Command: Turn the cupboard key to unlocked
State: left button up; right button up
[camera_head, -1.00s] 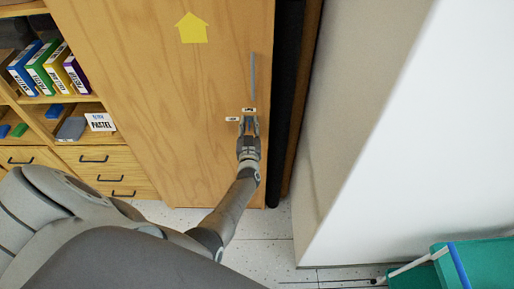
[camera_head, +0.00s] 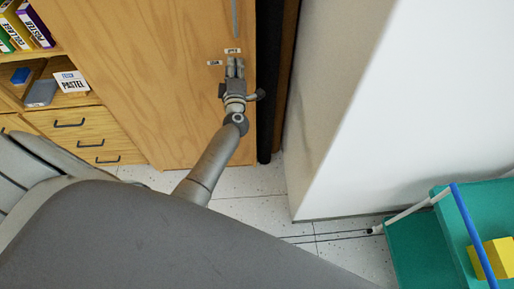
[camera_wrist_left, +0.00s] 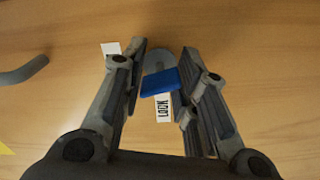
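The cupboard key has a blue bow (camera_wrist_left: 159,82) and sits in front of a grey rounded lock plate (camera_wrist_left: 158,62) on the wooden door (camera_head: 165,80). My left gripper (camera_wrist_left: 164,60) reaches up to the door with its fingers apart, one on each side of the bow. I cannot tell whether they touch it. In the head view the left gripper (camera_head: 235,67) hides the key. A white LOCK label (camera_wrist_left: 163,107) is beside the bow. A second label (camera_wrist_left: 110,47) lies past the left finger, its text unreadable. My right gripper is not in view.
A long grey door handle (camera_head: 235,17) is above the labels. Drawers (camera_head: 88,133) and shelves with boxes stand at left. A white wall (camera_head: 370,110) rises at right. A teal container (camera_head: 418,250) with a yellow block stands at lower right.

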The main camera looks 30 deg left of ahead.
pick_arm(q)
jog(key=shift+f+n+b, duration=0.35)
jog(key=shift+n+b, duration=0.75)
jog(key=shift+n, duration=0.1)
jog(key=shift+s+d+r+n, duration=0.1)
jog(key=shift+s+n, duration=0.1)
jog(key=shift+n, duration=0.2)
jog(key=v, duration=1)
jog(key=s+d+f+m+g+h, duration=0.1)
jog(key=s+d+f+m+h, duration=0.2)
jog(key=f, duration=0.7)
jog(key=s+d+f+m+g+h, duration=0.1)
jog(key=s+d+f+m+h, duration=0.2)
jog(key=f+m, duration=0.5)
jog(key=s+d+f+m+g+h, duration=0.1)
jog(key=s+d+f+m+h, duration=0.2)
jog(key=d+f, duration=0.4)
jog(key=shift+s+f+m+g, duration=0.55)
jog(key=shift+f+m, duration=0.85)
jog(key=shift+f, duration=1.2)
jog(key=shift+s, duration=0.15)
